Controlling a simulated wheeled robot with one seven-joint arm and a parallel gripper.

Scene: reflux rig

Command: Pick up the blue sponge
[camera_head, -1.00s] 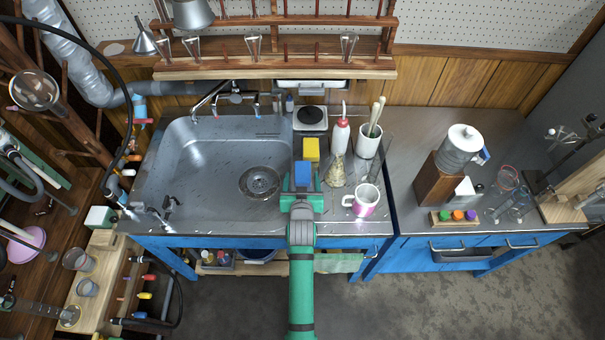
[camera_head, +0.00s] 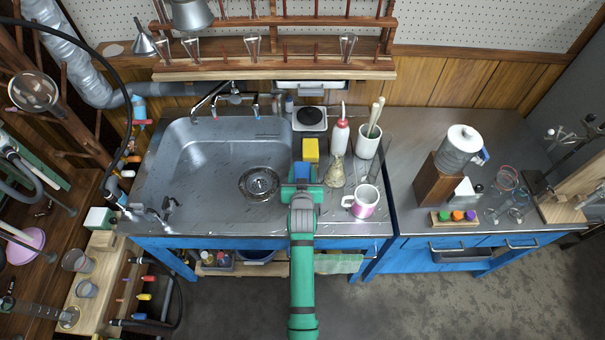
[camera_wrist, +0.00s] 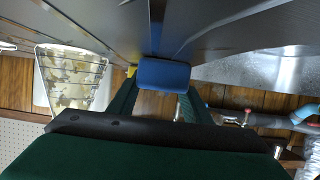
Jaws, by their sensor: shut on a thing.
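The blue sponge (camera_head: 302,170) is at the right edge of the sink, just in front of a yellow sponge (camera_head: 311,149). My gripper (camera_head: 302,184) comes from the front and is shut on it. In the wrist view, the blue sponge (camera_wrist: 163,75) sits between the two fingertips of my gripper (camera_wrist: 160,90), with one finger on each side. My gripper hides part of the sponge in the head view. I cannot tell whether the sponge touches the counter.
A flask (camera_head: 335,172) and a pink-and-white mug (camera_head: 363,202) stand close to the right of my gripper. A wash bottle (camera_head: 340,137) and a white pot with tools (camera_head: 368,141) stand behind. The empty sink basin (camera_head: 215,165) lies to the left.

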